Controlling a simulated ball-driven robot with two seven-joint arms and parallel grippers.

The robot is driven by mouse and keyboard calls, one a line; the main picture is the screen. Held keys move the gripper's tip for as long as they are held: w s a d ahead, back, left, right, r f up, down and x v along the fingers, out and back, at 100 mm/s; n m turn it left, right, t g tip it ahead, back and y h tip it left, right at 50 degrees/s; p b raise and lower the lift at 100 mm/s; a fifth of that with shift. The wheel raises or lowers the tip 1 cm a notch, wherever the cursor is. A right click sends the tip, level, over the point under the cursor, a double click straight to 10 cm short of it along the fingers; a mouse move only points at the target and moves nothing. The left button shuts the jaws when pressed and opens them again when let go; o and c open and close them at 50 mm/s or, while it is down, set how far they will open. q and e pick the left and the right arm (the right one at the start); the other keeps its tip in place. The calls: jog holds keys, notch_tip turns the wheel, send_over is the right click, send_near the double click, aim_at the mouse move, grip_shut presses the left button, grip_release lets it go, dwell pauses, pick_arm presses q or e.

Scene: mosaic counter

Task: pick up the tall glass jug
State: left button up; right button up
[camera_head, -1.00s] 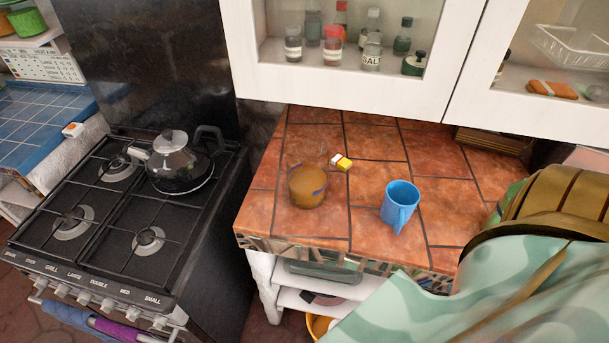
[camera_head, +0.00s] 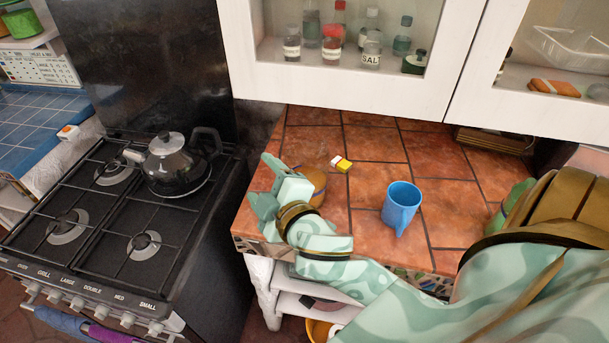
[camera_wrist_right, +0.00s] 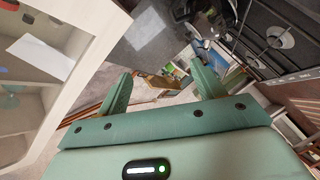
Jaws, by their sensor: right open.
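My left gripper is not in view.
A blue mug (camera_head: 401,205) stands to the right on the counter. A small yellow-and-white box (camera_head: 341,164) lies behind the jug. A stove with a kettle (camera_head: 172,168) is at the left. A white wall cabinet (camera_head: 345,92) hangs above the counter's back.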

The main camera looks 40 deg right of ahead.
jog(key=w+a+r+n+t+y, duration=0.2)
jog(key=a+r+n+y, duration=1.1)
jog(key=a+r+y, duration=0.15)
jog(key=s+a+f+n+g+y, duration=0.1)
jog(key=s+a+n+g+y, duration=0.3)
jog(key=a+n+g+y, duration=0.7)
jog(key=w+d+f+n+g+h, duration=0.3)
jog(key=d+f+n+g+h, duration=0.4)
jog(key=d+f+n+h, duration=0.5)
jog(key=w+d+r+m+h, duration=0.2)
jog(key=d+m+h, duration=0.3)
jog(key=d, duration=0.6)
jog(key=w+d+r+m+h, duration=0.25)
jog(key=d+h, duration=0.45)
jog(key=d, duration=0.4)
jog(key=f, duration=0.5)
jog(key=f+b, duration=0.1)
jog(key=f, duration=0.4)
jog(key=shift+s+a+f, duration=0.1)
jog(key=shift+s+f, duration=0.1)
jog(key=f, duration=0.3)
jog(key=f+b, duration=0.1)
jog(key=f, duration=0.1)
jog(key=shift+d+f, duration=0.2)
jog(key=shift+f, duration=0.2)
jog(key=shift+r, duration=0.1)
grip_shut()
